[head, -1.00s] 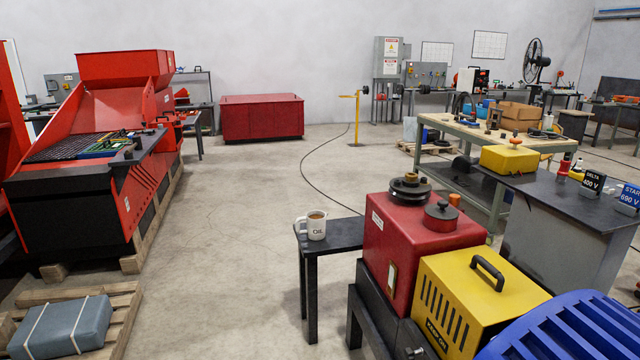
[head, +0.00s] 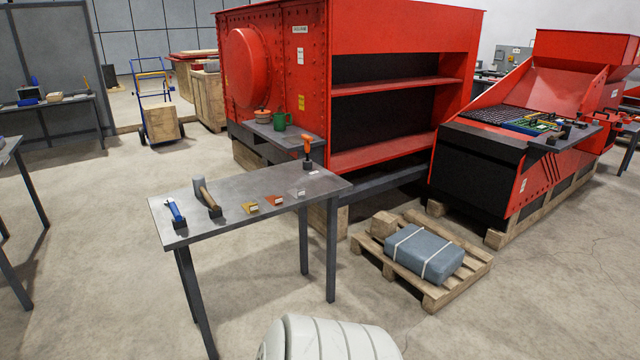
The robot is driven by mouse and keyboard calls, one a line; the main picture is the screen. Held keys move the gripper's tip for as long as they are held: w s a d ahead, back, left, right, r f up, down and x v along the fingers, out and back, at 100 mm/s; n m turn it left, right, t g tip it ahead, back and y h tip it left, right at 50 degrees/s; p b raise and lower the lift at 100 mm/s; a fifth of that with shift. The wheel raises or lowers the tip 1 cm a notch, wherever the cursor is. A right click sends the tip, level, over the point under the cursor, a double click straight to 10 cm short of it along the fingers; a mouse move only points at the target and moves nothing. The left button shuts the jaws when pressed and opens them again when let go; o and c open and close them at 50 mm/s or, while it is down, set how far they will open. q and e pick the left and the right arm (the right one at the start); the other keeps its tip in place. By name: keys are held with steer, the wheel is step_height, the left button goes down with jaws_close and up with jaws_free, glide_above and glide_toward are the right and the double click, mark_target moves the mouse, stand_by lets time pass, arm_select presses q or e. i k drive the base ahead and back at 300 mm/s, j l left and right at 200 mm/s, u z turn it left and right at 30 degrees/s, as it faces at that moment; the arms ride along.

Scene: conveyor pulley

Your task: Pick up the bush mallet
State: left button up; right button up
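A mallet-like tool (head: 207,196) with a wooden handle and a grey head rests in a small dark holder on a grey metal table (head: 225,220) left of centre in the head view. It is the thing that looks most like the bush mallet. A blue-handled tool (head: 175,211) stands to its left. A tool with an orange handle (head: 308,146) stands upright in a dark base at the table's far right corner. Neither of my grippers shows in the head view.
Small yellow and red pieces (head: 274,201) with tags lie along the table's middle. A pallet (head: 437,293) with a wrapped grey block (head: 424,254) sits right of the table. A pale ribbed object (head: 325,342) fills the bottom centre.

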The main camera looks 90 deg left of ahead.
mark_target(199, 182)
steer(key=k, duration=0.5)
steer(key=k+u, duration=0.15)
steer(key=u, duration=1.15)
steer(key=i+j+u, duration=0.1)
steer(key=u, duration=0.3)
steer(key=i+u, duration=0.1)
steer(key=u, duration=0.3)
steer(key=i+j+u, duration=0.1)
steer(key=u, duration=0.3)
steer(key=i+u, duration=0.15)
steer(key=u, duration=0.25)
